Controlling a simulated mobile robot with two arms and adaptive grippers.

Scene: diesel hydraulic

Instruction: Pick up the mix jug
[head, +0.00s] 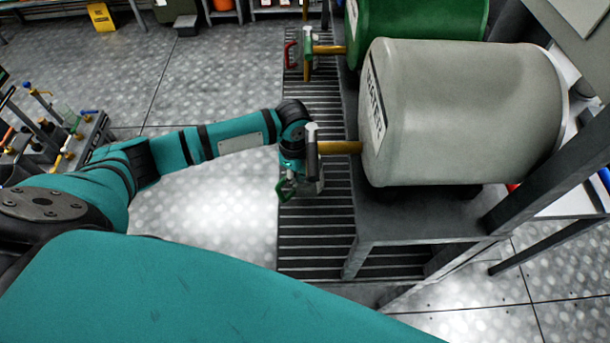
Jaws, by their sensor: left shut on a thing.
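My left gripper (300,178) is at the end of the teal arm, just below the tap of the grey water drum. It is shut on a small jug with a green handle (286,188), which looks like the mix jug. The jug is over the slatted grating, and the gripper and wrist hide most of its body. I cannot tell whether it touches the grating. My right gripper is not in view.
The grey water drum (465,112) lies on a dark stand, its brass tap (340,147) close to my wrist. A green drum (425,25) and a red-handled jug (291,54) are farther back. A cluttered bench (95,135) stands at left. The floor between is clear.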

